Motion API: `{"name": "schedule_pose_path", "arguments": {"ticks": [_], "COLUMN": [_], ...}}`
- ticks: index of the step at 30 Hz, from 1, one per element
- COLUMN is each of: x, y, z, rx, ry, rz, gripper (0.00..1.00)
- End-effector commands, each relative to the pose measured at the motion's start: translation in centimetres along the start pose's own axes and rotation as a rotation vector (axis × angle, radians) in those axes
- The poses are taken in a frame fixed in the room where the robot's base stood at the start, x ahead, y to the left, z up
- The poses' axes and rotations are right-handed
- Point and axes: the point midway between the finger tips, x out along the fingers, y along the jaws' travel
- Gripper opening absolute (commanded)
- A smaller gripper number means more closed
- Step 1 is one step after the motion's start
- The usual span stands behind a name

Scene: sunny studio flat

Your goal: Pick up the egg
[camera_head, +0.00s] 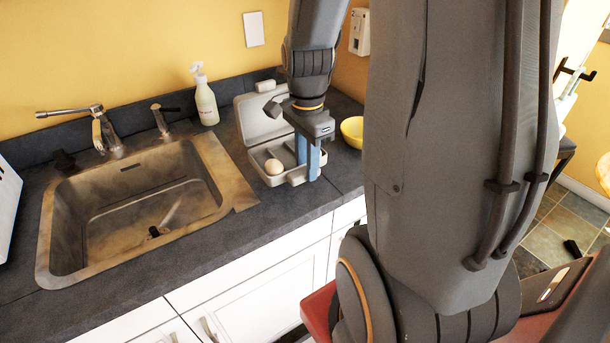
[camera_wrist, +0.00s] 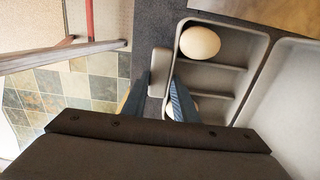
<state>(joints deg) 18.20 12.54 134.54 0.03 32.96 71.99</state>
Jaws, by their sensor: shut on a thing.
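A pale egg (camera_head: 274,167) sits in the left end of an open grey egg box (camera_head: 297,179) on the counter. The egg also shows at the top of the wrist view (camera_wrist: 200,42), apart from my fingers. My gripper (camera_head: 308,160) points down at the right end of the box. In the wrist view my gripper (camera_wrist: 157,100) has one finger inside the box (camera_wrist: 262,48) and one outside its front wall. It appears shut on that wall. Part of a second egg (camera_wrist: 195,104) shows by the inner finger, mostly hidden by it.
A sink (camera_head: 140,205) with a tap lies left of the box, with a soap bottle (camera_head: 205,100) behind. A yellow bowl (camera_head: 353,131) stands to the right. The box's raised lid (camera_head: 258,117) is at the back. The counter's front edge is close to the box.

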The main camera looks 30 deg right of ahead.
Motion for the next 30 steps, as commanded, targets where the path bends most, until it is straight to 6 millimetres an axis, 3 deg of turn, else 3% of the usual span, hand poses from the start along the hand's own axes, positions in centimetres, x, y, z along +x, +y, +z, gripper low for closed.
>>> {"name": "schedule_pose_path", "arguments": {"ticks": [12,25,26,29,30], "x": [4.1,4.7,4.8,4.7,4.7], "y": [0.0,-0.1,-0.1,-0.1,-0.1], "z": [0.0,0.0,0.0,0.0,0.0], "rx": [0.000,0.000,0.000,0.000,0.000], "ry": [0.000,0.001,0.000,0.001,0.000], "rz": [0.001,-0.002,-0.001,-0.002,-0.001], "gripper": [0.02,0.02,0.28,0.45,0.45]}}
